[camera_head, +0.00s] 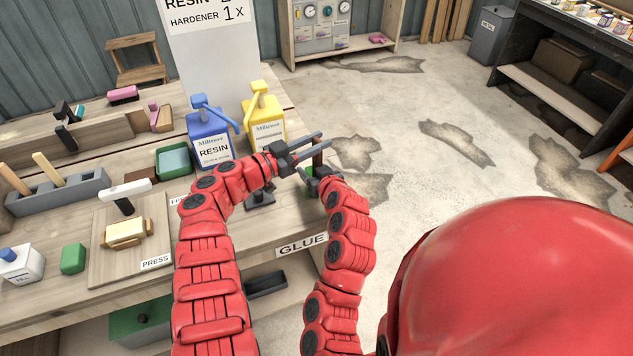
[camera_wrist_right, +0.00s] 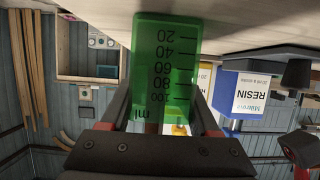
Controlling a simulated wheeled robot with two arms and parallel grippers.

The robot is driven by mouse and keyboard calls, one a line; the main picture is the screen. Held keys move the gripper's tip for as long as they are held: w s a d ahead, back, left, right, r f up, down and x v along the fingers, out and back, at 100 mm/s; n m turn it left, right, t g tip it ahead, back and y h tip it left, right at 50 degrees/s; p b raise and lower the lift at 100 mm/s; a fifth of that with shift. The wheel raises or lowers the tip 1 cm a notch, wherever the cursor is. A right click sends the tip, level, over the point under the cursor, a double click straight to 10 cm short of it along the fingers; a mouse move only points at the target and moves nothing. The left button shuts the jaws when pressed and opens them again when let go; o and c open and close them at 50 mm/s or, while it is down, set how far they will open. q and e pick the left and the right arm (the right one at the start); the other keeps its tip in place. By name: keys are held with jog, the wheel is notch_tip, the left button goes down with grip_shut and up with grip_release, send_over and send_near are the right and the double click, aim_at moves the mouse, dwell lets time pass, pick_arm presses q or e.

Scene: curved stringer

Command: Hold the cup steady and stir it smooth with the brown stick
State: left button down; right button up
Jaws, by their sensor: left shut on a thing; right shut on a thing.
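The green measuring cup (camera_wrist_right: 166,65) with black ml marks fills the middle of the right wrist view, which shows it upside down. My right gripper (camera_wrist_right: 163,112) is shut on it, one finger on each side. In the head view only a sliver of the green cup (camera_head: 308,173) shows beside my right gripper (camera_head: 314,178), at the bench edge. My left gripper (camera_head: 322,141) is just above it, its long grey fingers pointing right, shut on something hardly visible. A small brown patch (camera_wrist_right: 151,128) at the cup's mouth may be the brown stick; I cannot tell for sure.
A blue RESIN jug (camera_head: 209,135) and a yellow jug (camera_head: 264,115) stand behind my left gripper. A green tray (camera_head: 173,160) lies left of them. A stick holder (camera_head: 62,190) and press board (camera_head: 105,250) are farther left. Open floor lies right of the bench.

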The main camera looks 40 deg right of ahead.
dwell(0.3)
pick_arm(q)
jog(key=shift+r, duration=4.1)
jog(key=shift+r, duration=0.1)
jog(key=shift+r, duration=2.4)
pick_arm(e)
jog(key=o, duration=1.4)
jog(key=shift+o, duration=0.3)
jog(key=shift+s, duration=0.15)
